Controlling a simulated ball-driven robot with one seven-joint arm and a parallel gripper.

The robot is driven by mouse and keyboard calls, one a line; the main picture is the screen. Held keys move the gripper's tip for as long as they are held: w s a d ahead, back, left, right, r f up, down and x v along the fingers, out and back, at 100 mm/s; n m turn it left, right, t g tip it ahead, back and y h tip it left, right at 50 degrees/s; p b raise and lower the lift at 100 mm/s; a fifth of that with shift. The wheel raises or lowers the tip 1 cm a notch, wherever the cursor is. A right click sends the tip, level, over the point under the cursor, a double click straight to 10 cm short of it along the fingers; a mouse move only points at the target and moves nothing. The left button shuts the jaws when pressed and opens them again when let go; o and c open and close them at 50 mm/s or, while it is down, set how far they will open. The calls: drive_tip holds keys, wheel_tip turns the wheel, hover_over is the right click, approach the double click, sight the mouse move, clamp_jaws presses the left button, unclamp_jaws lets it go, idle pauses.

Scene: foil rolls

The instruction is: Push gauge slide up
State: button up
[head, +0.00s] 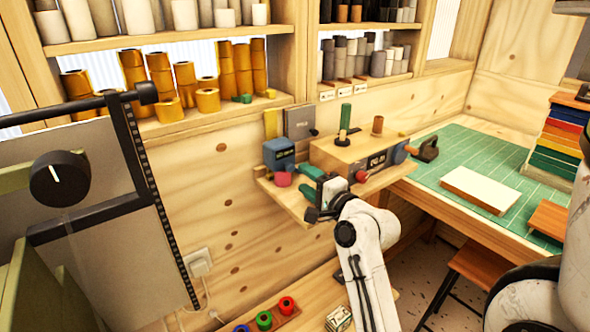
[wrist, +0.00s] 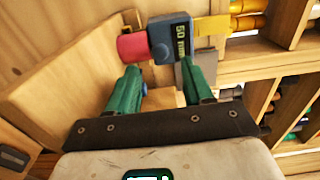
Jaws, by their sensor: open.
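The gauge slide (head: 279,155) is a dark blue block with a small display, low on an upright yellow strip (head: 271,122) at the back of the wooden shelf. My gripper (head: 303,183) has green fingers and is just in front of the slide. In the wrist view, my gripper (wrist: 160,70) is open, with the slide just beyond its fingertips. I cannot tell whether they touch.
A wooden box (head: 350,153) with a display and a green peg stands right of the slide. A grey plate (head: 300,122) stands beside the yellow strip. The shelf above holds gold rolls (head: 207,100). A green cutting mat (head: 465,157) covers the right-hand bench.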

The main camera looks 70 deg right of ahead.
sight(292, 169)
drive_tip(key=shift+p+x, duration=0.35)
drive_tip(key=shift+x, duration=2.2)
drive_tip(key=shift+c, duration=0.4)
clamp_jaws()
